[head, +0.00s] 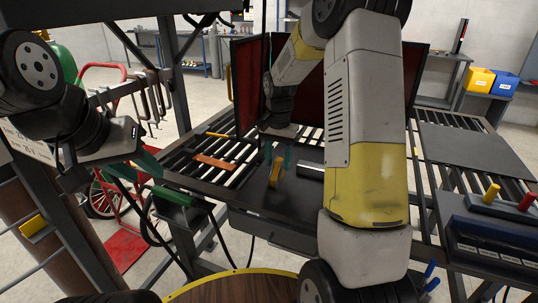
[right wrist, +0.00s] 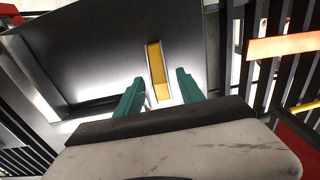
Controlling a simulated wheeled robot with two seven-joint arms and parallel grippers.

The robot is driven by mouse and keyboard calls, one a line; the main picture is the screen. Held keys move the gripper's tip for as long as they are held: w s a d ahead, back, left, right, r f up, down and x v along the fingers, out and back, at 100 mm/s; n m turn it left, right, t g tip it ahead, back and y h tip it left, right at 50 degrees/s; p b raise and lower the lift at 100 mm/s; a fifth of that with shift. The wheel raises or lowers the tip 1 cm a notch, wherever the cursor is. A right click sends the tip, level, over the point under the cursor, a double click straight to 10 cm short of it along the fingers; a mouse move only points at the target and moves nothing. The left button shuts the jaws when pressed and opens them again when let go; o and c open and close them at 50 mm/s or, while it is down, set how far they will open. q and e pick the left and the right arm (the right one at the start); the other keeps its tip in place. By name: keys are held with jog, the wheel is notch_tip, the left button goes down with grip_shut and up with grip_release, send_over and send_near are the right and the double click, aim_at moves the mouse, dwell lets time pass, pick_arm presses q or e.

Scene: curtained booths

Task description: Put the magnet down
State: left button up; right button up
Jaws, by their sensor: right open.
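The magnet, a yellow block with pale edges (right wrist: 158,72), shows between and just beyond my right fingertips in the right wrist view. In the head view it is a small yellow piece (head: 276,173) on the dark plate (head: 255,195) of the slatted table. My right gripper (head: 279,153) points down above it with its two green fingers apart; these fingers also show in the right wrist view (right wrist: 158,90). I cannot tell whether a finger touches the magnet. My left gripper (head: 140,165) is at the left, away from the magnet; its finger opening is unclear.
An orange strip (head: 213,162) lies on the slats left of the plate. Dark red screens (head: 249,80) stand behind the table. At the right is a dark blue box (head: 490,237) with yellow and red knobs. A round wooden top (head: 235,288) is at the front.

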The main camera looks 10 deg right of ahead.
notch_tip(320, 180, up, 12)
jog(key=s+r+n+t+y, duration=0.1)
jog(key=s+r+n+t, duration=0.2)
jog(key=s+r, duration=0.6)
jog(key=s+a+f+n+t, duration=0.1)
jog(key=s+n, duration=0.1)
jog(key=s, duration=0.6)
jog(key=s+a+f+n+t+y, duration=0.1)
jog(key=s+n+t, duration=0.1)
jog(key=s, duration=0.6)
jog(key=shift+a+f, duration=0.35)
